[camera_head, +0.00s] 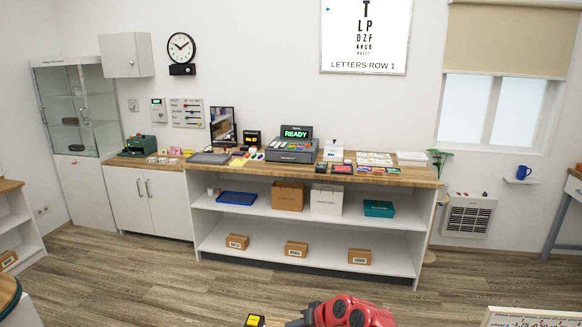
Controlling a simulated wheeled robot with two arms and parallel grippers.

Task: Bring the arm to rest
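A red and dark mechanical part (352,312) shows at the bottom edge, right of centre. It looks like part of one of my arms, but I cannot tell which one. The frame's lower edge cuts it off. No fingertips of either gripper can be made out. A small black and yellow piece (255,320) shows to its left, also cut off; I cannot tell what it is.
A long wooden-topped counter (400,178) stands against the back wall, with a cash register (292,150) reading READY. Cardboard boxes (296,249) sit on its low shelf. A glass cabinet (72,110) is at left, a wall heater (467,216) at right. The floor before the counter is clear.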

